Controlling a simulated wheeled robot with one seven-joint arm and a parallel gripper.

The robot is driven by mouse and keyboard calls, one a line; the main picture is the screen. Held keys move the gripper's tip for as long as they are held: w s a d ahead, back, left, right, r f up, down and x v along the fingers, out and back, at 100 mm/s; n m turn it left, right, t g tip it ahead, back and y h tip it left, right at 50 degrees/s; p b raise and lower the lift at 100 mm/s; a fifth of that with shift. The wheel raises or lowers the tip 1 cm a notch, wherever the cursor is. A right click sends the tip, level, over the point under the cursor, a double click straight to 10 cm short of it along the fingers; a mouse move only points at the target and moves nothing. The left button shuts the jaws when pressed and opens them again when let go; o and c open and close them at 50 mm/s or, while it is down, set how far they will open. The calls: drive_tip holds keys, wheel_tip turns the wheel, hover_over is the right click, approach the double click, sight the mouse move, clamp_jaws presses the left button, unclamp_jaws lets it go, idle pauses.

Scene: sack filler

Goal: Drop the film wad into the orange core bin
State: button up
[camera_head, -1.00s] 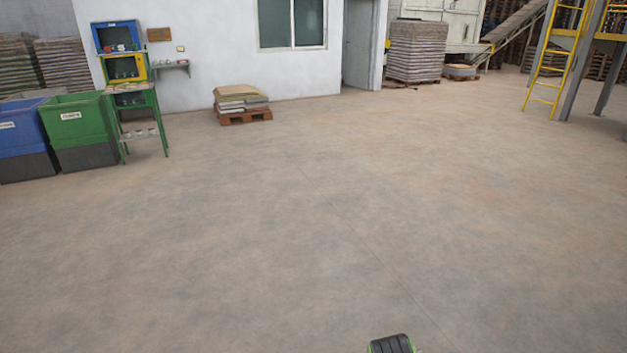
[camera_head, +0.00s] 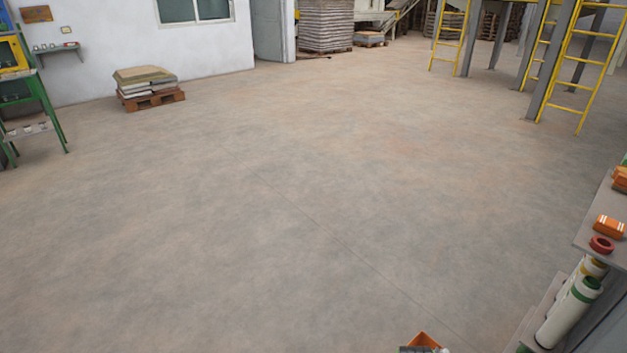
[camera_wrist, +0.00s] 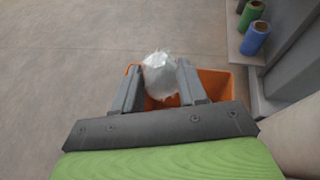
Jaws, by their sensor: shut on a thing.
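The film wad (camera_wrist: 159,76) is a crumpled whitish, see-through clump between the fingers of my gripper (camera_wrist: 157,85) in the wrist view. My gripper is shut on it. Behind the wad in that view is the orange core bin (camera_wrist: 217,82), partly hidden by the fingers and the gripper body. The wad overlaps the bin's far left part in the picture; how high it is above the bin I cannot tell. In the head view only a corner of the orange bin (camera_head: 423,340) shows at the bottom edge. The wad cannot be made out there.
At the right, a shelf unit (camera_head: 592,232) carries an orange box (camera_head: 608,226), a red ring (camera_head: 601,245) and upright rolls (camera_head: 570,312). A green roll (camera_wrist: 250,16) and a blue roll (camera_wrist: 256,38) stand beside the bin. The floor ahead is clear.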

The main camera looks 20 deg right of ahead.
wheel_tip(320, 180, down, 2)
drive_tip(key=shift+b, duration=0.5)
drive_tip(key=o, duration=1.1)
drive_tip(key=shift+a, duration=0.1)
